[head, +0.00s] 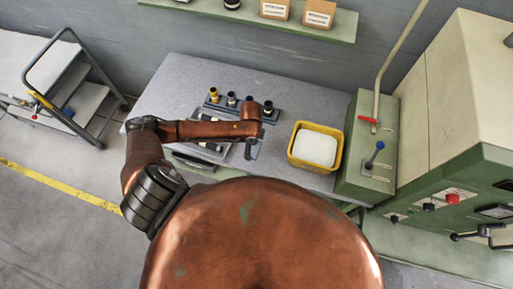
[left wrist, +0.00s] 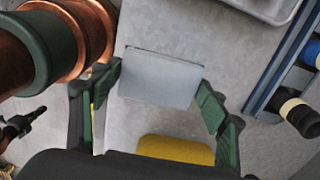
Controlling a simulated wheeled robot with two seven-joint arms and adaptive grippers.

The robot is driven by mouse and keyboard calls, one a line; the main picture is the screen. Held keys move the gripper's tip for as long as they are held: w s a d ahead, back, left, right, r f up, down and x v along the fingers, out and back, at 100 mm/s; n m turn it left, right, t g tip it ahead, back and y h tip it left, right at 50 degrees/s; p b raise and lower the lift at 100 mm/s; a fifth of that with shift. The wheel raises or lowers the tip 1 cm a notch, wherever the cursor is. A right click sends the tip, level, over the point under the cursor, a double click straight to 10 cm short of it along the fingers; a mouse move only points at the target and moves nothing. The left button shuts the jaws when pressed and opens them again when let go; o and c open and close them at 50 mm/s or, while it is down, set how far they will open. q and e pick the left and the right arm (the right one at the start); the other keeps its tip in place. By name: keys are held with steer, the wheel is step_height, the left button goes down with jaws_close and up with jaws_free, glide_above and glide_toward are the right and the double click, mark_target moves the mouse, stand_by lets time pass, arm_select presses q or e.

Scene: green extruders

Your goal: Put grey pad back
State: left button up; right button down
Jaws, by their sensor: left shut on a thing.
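The grey pad (left wrist: 160,78) is a flat pale-grey block between the fingers of my left gripper (left wrist: 158,92) in the left wrist view. The green finger pads stand at its left and right edges, and the gripper is shut on it. Grey surface shows around and beyond the pad. In the head view my left gripper (head: 251,147) hangs below the copper wrist over the worktable (head: 180,80); the pad cannot be made out there.
A rack (head: 240,107) holds several dark and yellow-topped pieces; part of it shows at the right of the left wrist view (left wrist: 272,78). A yellow bin (head: 293,150) with white contents stands at right. The table's back left is clear.

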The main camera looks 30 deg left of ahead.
mark_target(257, 149)
arm_select(q)
steer(key=w+f, duration=0.2)
steer(key=f, duration=0.1)
steer(key=shift+w+d, duration=0.3)
steer(key=shift+d, duration=0.05)
steer(key=shift+w+f, duration=0.1)
steer(key=shift+f, duration=1.55)
steer(key=o, duration=1.1)
steer(key=shift+f, duration=0.1)
steer(key=shift+o, duration=0.2)
step_height(257, 149, up, 12)
steer(key=shift+r, duration=0.15)
